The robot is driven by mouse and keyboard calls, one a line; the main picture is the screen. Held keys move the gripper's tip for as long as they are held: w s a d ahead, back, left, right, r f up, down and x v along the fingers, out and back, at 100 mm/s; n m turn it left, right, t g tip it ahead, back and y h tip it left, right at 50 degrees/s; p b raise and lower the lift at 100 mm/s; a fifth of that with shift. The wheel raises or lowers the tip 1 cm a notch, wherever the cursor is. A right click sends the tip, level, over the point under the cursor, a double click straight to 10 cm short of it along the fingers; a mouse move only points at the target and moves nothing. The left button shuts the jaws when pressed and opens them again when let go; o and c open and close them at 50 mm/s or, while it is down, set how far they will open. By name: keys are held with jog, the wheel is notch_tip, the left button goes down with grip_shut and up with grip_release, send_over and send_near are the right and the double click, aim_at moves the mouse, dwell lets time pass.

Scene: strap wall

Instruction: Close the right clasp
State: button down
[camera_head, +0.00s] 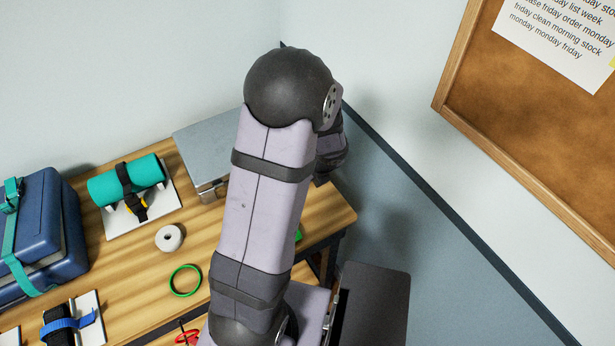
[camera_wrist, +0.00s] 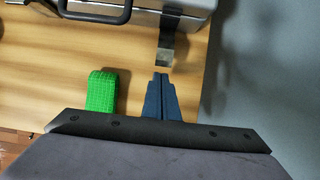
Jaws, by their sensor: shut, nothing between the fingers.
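A grey metal case (camera_wrist: 190,6) with a dark handle (camera_wrist: 97,12) stands at the top of the wrist view. A small metal clasp (camera_wrist: 166,48) sticks out from its front, right of the handle; it looks swung away from the case. The case (camera_head: 200,140) also shows in the head view, partly hidden behind my arm. One metal clasp (camera_head: 208,191) shows on its front there. My gripper (camera_wrist: 161,77) is shut and empty, its tips just short of the clasp's near end in the picture. I cannot tell whether they touch. My arm hides the gripper in the head view.
A green strap roll (camera_wrist: 101,91) lies just left of my fingers. A wall (camera_wrist: 260,70) rises on the right. A white tape roll (camera_head: 169,238), a green ring (camera_head: 186,280), a teal roll (camera_head: 126,180) and a blue case (camera_head: 40,235) stand further left on the table.

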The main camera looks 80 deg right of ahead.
jog(key=shift+x, duration=1.1)
jog(key=shift+w+d+r, duration=0.1)
jog(key=shift+d+r, duration=0.05)
jog(key=shift+r, duration=0.2)
jog(key=shift+w+d+r+p, duration=0.1)
jog(key=shift+r+p, duration=0.25)
jog(key=shift+p, duration=0.15)
jog(key=shift+w+d+r+p, duration=0.1)
jog(key=shift+r+p, duration=0.25)
jog(key=shift+p, duration=0.15)
jog(key=shift+w+d+r+p, duration=0.2)
jog(key=shift+w+r+p, duration=0.1)
jog(key=shift+r+p, duration=0.4)
jog(key=p, duration=0.1)
jog(key=w+d+r+p, duration=0.1)
jog(key=shift+d+r+p, duration=0.1)
jog(key=shift+r+p, duration=0.15)
jog(key=shift+p, duration=0.1)
jog(key=shift+w+d+f, duration=0.15)
